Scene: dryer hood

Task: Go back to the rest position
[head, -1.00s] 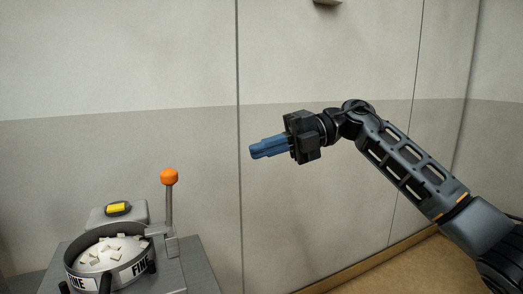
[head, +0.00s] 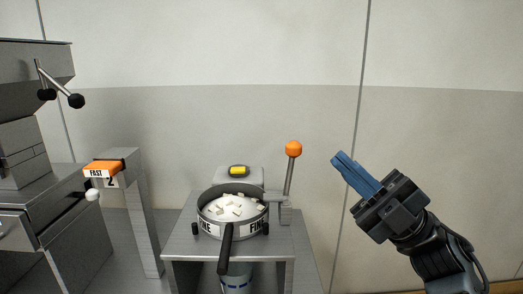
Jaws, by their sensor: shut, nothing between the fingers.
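My gripper (head: 341,161) is in the right half of the head view, with blue fingers pointing up and to the left. The fingers are shut together with nothing between them. The gripper is in the air to the right of the orange-knobbed lever (head: 293,150) and touches nothing that I can see. Part of my arm runs out of the picture at the bottom right.
A round pan labelled FINE (head: 228,233), holding pale pieces, sits on a grey stand (head: 184,247). A yellow button (head: 239,171) is behind it. An orange FAST block (head: 103,168) tops a post at left, beside a large grey machine (head: 35,65).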

